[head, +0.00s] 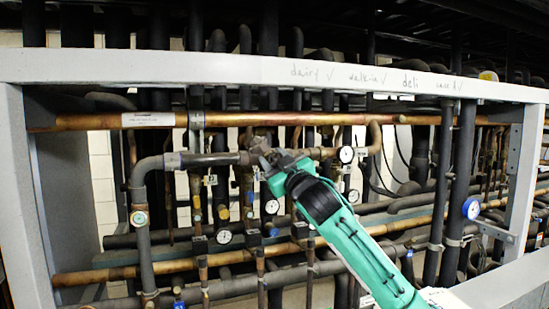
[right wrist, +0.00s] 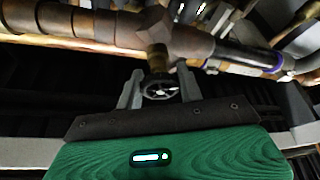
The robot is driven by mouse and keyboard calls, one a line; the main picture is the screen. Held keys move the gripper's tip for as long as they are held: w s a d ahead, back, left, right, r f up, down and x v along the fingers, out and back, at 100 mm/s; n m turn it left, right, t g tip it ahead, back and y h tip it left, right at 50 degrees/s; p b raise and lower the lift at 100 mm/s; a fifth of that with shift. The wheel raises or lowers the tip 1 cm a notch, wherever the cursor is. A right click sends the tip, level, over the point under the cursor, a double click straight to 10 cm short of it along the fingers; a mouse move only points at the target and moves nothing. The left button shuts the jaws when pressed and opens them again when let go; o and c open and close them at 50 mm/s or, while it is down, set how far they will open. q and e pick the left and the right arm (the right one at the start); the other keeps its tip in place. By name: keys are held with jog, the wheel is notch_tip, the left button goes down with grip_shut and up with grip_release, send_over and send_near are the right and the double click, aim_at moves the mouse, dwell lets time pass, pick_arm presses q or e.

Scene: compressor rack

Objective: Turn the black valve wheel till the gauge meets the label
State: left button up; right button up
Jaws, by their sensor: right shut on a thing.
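The valve wheel (right wrist: 160,90) shows in the right wrist view as a small dark spoked wheel below a brass stem on a pipe. My right gripper (right wrist: 159,88) has one finger on each side of it and is shut on it. In the head view my right gripper (head: 274,161) reaches the valve on the middle pipe, and the wheel is hidden there. A round white gauge (head: 346,154) sits just right of it, and another gauge (head: 272,207) hangs below. I cannot tell which gauge the task means, and the readings are too small. My left gripper is not in view.
A grey frame beam (head: 200,68) with handwriting crosses above the opening. Copper pipes (head: 240,119) and dark insulated pipes (head: 463,190) crowd around my right arm. A white label (head: 148,119) is on the upper copper pipe. A blue-rimmed gauge (head: 471,208) is at right. Little free room shows.

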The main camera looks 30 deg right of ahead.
dwell(0.4)
jog(key=o, duration=1)
jog(key=shift+w, duration=0.1)
jog(key=shift+f, duration=0.1)
jog(key=shift+s+f+b, duration=0.2)
jog(key=shift+s+b, duration=0.15)
jog(key=shift+s, duration=0.05)
jog(key=b+v, duration=0.7)
jog(key=v, duration=0.6)
jog(key=shift+r+b, duration=0.15)
jog(key=shift+b, duration=0.2)
